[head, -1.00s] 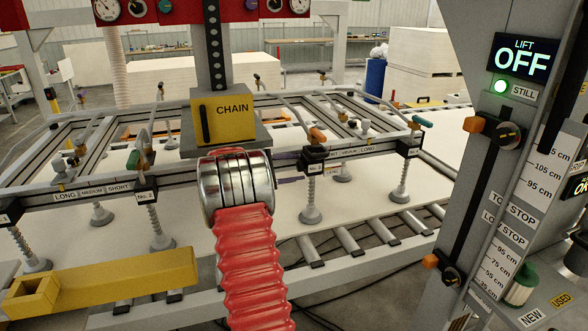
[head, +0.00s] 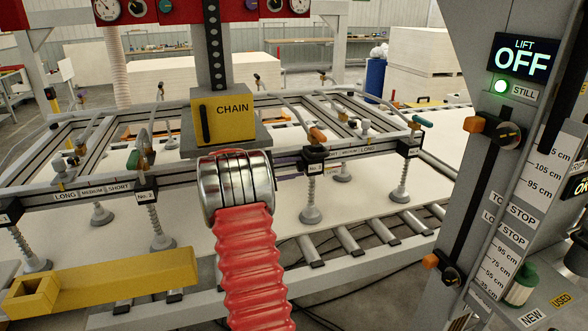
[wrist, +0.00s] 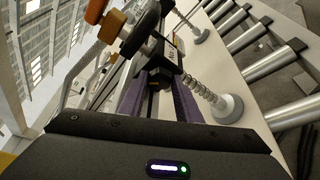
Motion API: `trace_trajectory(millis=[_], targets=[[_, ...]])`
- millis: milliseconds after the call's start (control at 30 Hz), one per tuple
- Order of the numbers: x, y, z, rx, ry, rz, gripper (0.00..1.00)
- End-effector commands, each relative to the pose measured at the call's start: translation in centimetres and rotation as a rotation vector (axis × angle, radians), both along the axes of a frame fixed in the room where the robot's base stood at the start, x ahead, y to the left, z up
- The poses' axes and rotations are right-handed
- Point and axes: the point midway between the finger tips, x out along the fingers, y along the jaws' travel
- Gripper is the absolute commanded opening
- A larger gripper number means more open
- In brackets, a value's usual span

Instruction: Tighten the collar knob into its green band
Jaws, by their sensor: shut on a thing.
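The dark collar knob (wrist: 154,80) is between the two purple fingers of my gripper (wrist: 160,78) in the wrist view. My gripper is shut on it, and the fingers hide most of its sides. The knob sits at the suction unit labelled No. 3 (head: 311,168), below an orange-handled lever, in the head view. Only a little purple of my fingers shows there beside the dark unit. I cannot make out the green band or the knob's mark against it. The unit's spring stem and grey cup (wrist: 226,108) hang beside the fingers in the wrist view.
A red ribbed hose with a metal collar (head: 236,188) fills the front middle. The yellow CHAIN box (head: 224,118) stands behind it. The lift post (head: 470,150) with scale and OFF display is at the right. Rollers (head: 347,240) and a white sheet lie below the frame.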

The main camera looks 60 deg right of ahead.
Motion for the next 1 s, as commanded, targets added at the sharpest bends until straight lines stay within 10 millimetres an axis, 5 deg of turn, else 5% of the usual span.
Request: trace_trajectory(millis=[567,600,833,1000], targets=[[-0.14,0.13,-0.39,-0.066,-0.071,-0.003,0.08],[-0.14,0.13,-0.39,-0.066,-0.071,-0.003,0.33],[-0.1,0.09,-0.27,-0.067,-0.07,-0.001,0.49],[-0.08,0.07,-0.2,-0.069,-0.071,-0.001,0.49]])
